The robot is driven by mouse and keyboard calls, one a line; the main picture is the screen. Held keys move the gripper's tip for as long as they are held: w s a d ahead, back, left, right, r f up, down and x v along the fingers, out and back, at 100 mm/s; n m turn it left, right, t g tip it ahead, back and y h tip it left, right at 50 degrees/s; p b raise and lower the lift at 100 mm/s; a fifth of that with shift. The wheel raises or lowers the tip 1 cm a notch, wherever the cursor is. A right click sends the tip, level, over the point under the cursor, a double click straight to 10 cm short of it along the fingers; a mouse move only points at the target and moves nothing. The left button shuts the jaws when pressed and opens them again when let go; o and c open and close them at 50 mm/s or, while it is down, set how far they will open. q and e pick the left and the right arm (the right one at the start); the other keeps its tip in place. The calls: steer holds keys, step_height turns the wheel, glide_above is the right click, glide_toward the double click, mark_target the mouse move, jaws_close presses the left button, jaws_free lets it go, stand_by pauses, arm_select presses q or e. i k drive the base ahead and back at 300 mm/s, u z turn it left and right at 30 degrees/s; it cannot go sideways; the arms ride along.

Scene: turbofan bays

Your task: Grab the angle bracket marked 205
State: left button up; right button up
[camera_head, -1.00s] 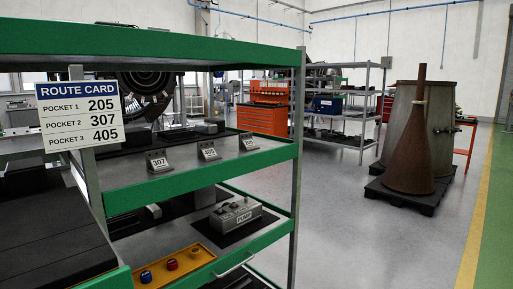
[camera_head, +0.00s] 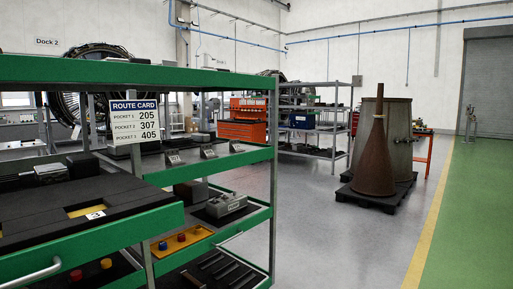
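Three small angle brackets stand in a row on the middle shelf of the green-framed rack (camera_head: 235,160): a left bracket (camera_head: 173,157), a middle bracket (camera_head: 207,151) and a right bracket (camera_head: 236,146). Their marks are too small to read now. In the earlier frame the left one reads 307 and the middle one 405; the right one's mark is not clearly legible. A route card (camera_head: 134,116) on the rack lists pocket 1 as 205, pocket 2 as 307 and pocket 3 as 405. Neither of my grippers is in view.
A dark foam-topped tray (camera_head: 40,215) with a yellow-lined cut-out juts out at the left. A pump box (camera_head: 226,205) and a yellow tray (camera_head: 180,241) with coloured knobs sit lower. A brown cone (camera_head: 374,160) stands on a black pallet. Grey floor right of the rack is clear.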

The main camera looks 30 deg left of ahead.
mark_target(235, 146)
steer(key=i, duration=1.75)
steer(key=u, duration=1.4)
steer(key=i, duration=0.9)
steer(key=u, duration=1)
